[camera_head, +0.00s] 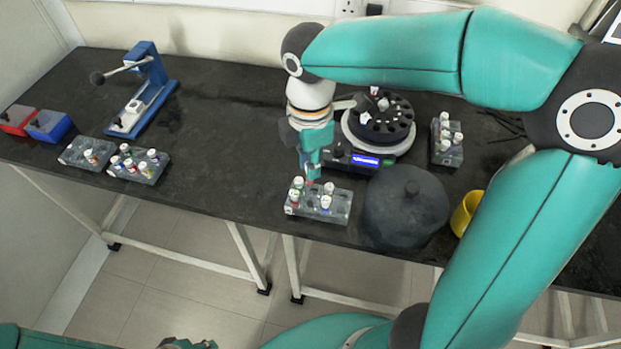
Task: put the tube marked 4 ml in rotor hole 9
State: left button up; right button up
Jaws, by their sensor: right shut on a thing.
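My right gripper (312,172) points down over the near-middle rack (337,213). It is shut on a small tube, mostly hidden by the fingers; a reddish bit shows below the tips, close to the rack. I cannot read any mark on it. The black rotor (396,126) sits in the open centrifuge, right of the gripper. A few light-capped tubes (383,104) stand in it; its hole numbers are too small to read. Several capped tubes (326,202) stand in the near-middle rack. At the bottom edge a cut-off part, seemingly my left gripper (188,344), shows; its jaws are unclear.
A dark round lid (405,208) and a yellow cup (466,214) stand right of the near-middle rack. Another tube rack (446,150) is right of the centrifuge. Racks (140,165), a blue press (146,100) and red and blue boxes (48,126) are left. The table's left-middle is clear.

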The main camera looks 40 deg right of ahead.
notch_tip(320, 180, up, 8)
jog(key=shift+r+p, duration=0.25)
jog(key=shift+p, duration=0.15)
jog(key=w+d+r+n+p, duration=0.1)
jog(key=w+r, duration=0.2)
jog(key=w, duration=0.4)
jog(key=w+d+m+p, duration=0.1)
jog(key=w+d+p, duration=0.3)
jog(key=d, duration=0.5)
jog(key=d+f+m+p, duration=0.3)
jog(key=d+f, duration=0.1)
jog(key=d, duration=0.8)
jog(key=s+d+f+m, duration=0.3)
jog(key=s+d+f, duration=0.4)
jog(key=d+f, duration=0.2)
jog(key=shift+s+d+f+b, duration=0.35)
jog(key=shift+d+b, duration=0.1)
jog(key=shift+d, duration=0.4)
